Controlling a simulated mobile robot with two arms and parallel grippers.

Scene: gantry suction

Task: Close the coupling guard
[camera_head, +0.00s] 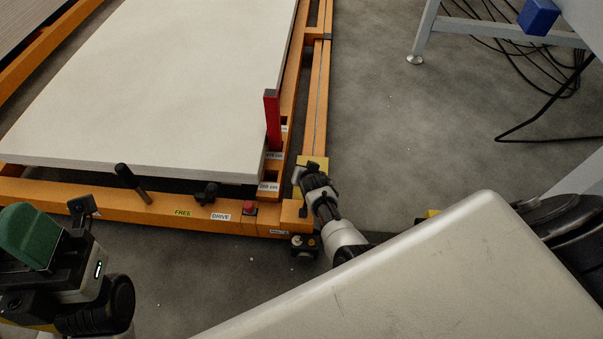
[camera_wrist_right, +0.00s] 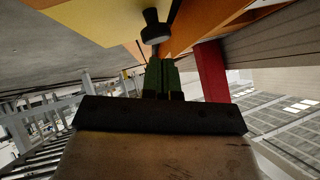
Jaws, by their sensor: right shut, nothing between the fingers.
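A yellow plate (camera_head: 320,162), which looks like the coupling guard, sits at the near right corner of the orange frame, partly hidden by my right gripper. In the right wrist view it is a yellow panel (camera_wrist_right: 95,22) with a black knob (camera_wrist_right: 155,28). I cannot tell how far open it is. My right gripper (camera_head: 312,176) is at this corner. Its green fingers (camera_wrist_right: 160,72) are together and empty, with their tips close to the knob; contact is unclear. My left gripper (camera_head: 84,207) is at the lower left, away from the guard, its fingers unclear.
A large pale slab (camera_head: 170,85) lies on the orange frame (camera_head: 140,208). A red upright post (camera_head: 271,120) stands at its right edge. A black lever (camera_head: 132,183) stands by the FREE and DRIVE labels. Bare floor (camera_head: 390,140) lies right; cables (camera_head: 540,130) lie beyond.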

